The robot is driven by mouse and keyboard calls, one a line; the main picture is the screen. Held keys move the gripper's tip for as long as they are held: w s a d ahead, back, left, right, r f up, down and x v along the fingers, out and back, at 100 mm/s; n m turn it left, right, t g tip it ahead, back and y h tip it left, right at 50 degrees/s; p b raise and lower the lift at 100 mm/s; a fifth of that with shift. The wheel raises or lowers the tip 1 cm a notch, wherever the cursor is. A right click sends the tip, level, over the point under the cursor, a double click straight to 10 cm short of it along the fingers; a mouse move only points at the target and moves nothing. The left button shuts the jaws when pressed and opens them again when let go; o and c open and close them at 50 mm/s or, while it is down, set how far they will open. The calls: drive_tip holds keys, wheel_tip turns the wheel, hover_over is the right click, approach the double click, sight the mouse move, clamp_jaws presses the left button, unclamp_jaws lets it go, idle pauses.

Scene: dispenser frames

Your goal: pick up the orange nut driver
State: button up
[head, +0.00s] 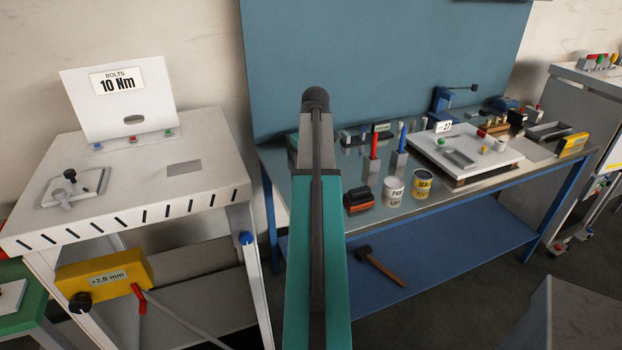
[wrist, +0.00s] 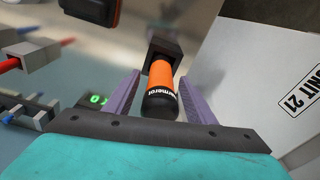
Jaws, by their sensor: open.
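The orange nut driver (wrist: 162,88) shows in the wrist view with an orange handle, white lettering and a black rounded end toward the camera. Its far end is at a dark square holder (wrist: 160,48). My gripper (wrist: 159,76) is open, with one purple finger on each side of the handle. A gap shows between the handle and each finger, and nothing is gripped. In the head view my teal arm covers the middle of the picture. I cannot make out the gripper or the nut driver there.
The metal-topped bench (head: 340,225) bears a red tool (head: 374,145) and a blue tool (head: 402,137) in stands, a white can (head: 393,192) and a yellow can (head: 422,184). A white panel (wrist: 225,65) marked "UNIT 21" rises close right of the gripper. A white machine (head: 200,140) stands left.

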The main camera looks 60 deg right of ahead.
clamp_jaws()
idle(0.3)
drive_tip(key=shift+r, duration=0.15)
drive_tip(key=shift+r+b, duration=1.2)
drive_tip(key=shift+r, duration=3.7)
